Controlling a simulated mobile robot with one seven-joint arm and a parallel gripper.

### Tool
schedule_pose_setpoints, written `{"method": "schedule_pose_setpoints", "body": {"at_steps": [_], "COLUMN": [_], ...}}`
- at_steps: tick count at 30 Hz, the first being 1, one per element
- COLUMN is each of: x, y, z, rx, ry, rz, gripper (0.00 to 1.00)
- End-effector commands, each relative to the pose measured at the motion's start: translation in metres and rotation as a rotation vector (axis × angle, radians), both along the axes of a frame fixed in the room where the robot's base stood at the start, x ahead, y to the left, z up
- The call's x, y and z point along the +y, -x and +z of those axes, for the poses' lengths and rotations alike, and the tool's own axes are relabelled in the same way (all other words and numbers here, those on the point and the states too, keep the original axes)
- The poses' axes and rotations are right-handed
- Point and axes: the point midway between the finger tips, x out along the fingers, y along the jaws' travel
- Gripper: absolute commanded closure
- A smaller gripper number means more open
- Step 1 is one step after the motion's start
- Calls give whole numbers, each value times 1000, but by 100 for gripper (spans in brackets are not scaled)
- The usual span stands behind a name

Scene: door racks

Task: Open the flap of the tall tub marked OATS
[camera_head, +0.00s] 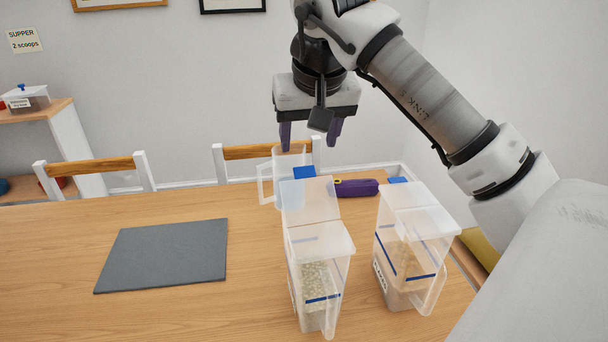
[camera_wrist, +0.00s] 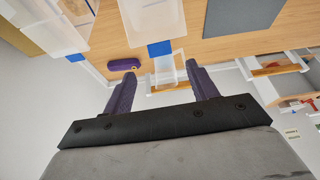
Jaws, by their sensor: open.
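Two tall clear tubs stand side by side on the table. The left tub (camera_head: 318,275) holds pale flakes or grain; the right tub (camera_head: 400,255) holds a brownish filling. Their side labels are too small and slanted to read, so I cannot tell which is marked OATS. A clear panel (camera_head: 311,202) with a blue tab (camera_head: 304,172) extends at the left tub's far end; I cannot tell how far it is raised. The right tub also has a blue tab (camera_head: 397,180) at its far end. My gripper (camera_head: 310,146) is open and empty, above and behind the left tub, pointing down.
A clear jug (camera_head: 267,184) stands behind the left tub, below my gripper. A purple object (camera_head: 356,188) lies behind and between the tubs. A grey mat (camera_head: 165,255) lies at left, with bare table around it. Chairs (camera_head: 95,165) stand along the far edge.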

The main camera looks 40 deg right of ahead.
Motion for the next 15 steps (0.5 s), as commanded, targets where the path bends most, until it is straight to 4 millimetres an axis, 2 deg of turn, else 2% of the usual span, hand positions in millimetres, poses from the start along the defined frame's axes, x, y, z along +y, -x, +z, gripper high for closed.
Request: {"method": "schedule_pose_setpoints", "body": {"at_steps": [1,6,15], "x": [-1,-7,-12], "y": [-4,-14,-23], "z": [-16,-43,-65], "rx": [0,0,-1], "ry": [0,0,0], "rz": [1,1,1], "gripper": [42,42,42]}}
